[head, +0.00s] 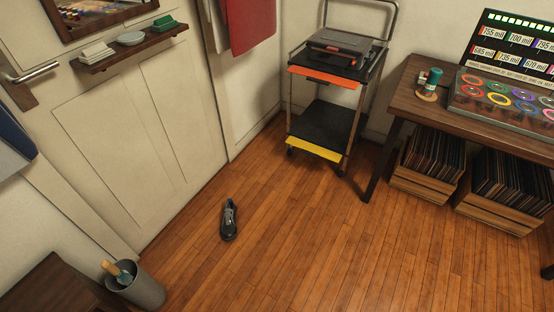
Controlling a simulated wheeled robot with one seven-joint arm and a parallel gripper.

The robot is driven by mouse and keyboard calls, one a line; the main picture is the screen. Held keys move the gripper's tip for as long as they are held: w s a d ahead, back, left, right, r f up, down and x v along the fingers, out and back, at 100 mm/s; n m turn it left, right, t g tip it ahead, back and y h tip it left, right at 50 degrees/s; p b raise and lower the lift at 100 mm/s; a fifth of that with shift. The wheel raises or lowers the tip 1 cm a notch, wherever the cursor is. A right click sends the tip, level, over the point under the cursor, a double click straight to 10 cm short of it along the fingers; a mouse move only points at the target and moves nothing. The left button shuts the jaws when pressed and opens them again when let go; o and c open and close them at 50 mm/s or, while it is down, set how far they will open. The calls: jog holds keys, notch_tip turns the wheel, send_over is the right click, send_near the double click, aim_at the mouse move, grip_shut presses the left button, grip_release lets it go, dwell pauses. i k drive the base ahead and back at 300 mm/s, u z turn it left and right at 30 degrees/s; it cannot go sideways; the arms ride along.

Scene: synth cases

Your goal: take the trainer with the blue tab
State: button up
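One dark grey or black trainer (229,220) stands alone on the wooden floor, in front of the pale door at left of centre. Its laces and a lighter sole edge show. A small bluish patch shows at its upper end, but it is too small to tell whether it is a tab. No second trainer is in view. My gripper is not in view.
A trolley (326,123) stands at the back. A desk (420,98) and record crates (424,186) are right. The floor (320,245) around the trainer is clear.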

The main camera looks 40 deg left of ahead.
aim_at(229, 230)
jog(key=i, duration=2.75)
jog(key=u, duration=3.4)
jog(key=i, duration=1)
